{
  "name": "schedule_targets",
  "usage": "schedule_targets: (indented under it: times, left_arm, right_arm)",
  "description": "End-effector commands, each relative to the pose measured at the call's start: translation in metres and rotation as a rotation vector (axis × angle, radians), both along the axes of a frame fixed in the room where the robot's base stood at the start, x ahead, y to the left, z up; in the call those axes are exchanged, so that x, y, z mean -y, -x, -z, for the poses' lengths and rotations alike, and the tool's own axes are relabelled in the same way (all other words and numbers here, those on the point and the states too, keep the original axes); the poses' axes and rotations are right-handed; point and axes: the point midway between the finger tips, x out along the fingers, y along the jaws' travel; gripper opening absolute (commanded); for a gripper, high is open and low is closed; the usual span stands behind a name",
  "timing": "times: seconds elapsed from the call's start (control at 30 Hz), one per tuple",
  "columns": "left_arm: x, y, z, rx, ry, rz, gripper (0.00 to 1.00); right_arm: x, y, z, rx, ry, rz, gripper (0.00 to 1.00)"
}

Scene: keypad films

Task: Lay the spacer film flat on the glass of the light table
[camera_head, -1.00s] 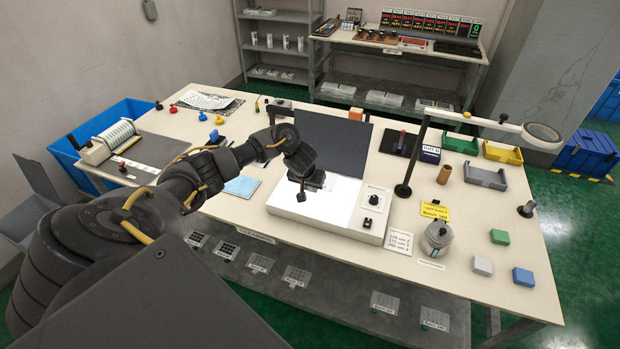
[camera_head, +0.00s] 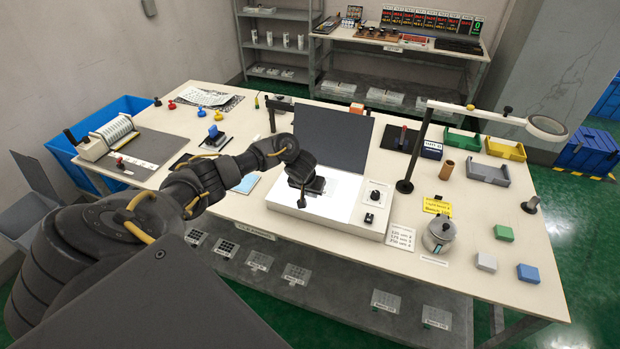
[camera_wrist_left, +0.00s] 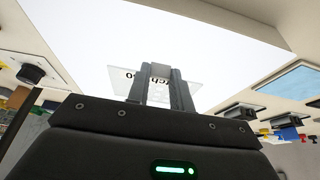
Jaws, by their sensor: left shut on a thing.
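The spacer film is a small clear sheet (camera_wrist_left: 124,82) with dark printed letters, upside down in the left wrist view. My left gripper (camera_head: 302,201) is shut on it; its fingers also show in the left wrist view (camera_wrist_left: 161,74). The gripper is over the left part of the light table's bright white glass (camera_head: 345,205). The glass also fills the upper left wrist view (camera_wrist_left: 200,35). The fingers hide part of the film. I cannot tell whether the film touches the glass. My right gripper is not in view.
The dark raised lid (camera_head: 333,138) stands behind the glass. A control knob (camera_head: 375,195) sits at its right, with a magnifier lamp post (camera_head: 405,186) beyond. A light blue sheet (camera_head: 245,184) lies to the left.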

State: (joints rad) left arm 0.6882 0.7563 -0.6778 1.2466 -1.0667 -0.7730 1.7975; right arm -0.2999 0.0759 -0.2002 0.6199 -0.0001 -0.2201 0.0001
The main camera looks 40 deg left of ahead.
Motion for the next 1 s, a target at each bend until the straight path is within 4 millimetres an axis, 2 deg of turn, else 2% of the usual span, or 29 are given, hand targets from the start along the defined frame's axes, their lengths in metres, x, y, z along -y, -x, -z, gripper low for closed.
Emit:
schedule_targets:
  times: [0.87, 0.9, 1.0]
  left_arm:
    - [0.0002, -0.0002, 0.0076, 0.000, 0.000, 0.000, 0.01]
    - [0.0002, -0.0002, 0.0076, 0.000, 0.000, 0.000, 0.23]
    - [0.0001, -0.0002, 0.0076, 0.000, 0.000, 0.000, 0.36]
  right_arm:
    - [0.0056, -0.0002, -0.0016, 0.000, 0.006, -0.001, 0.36]
    - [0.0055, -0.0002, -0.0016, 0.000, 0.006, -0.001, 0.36]
    - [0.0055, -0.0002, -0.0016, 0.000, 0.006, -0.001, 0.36]
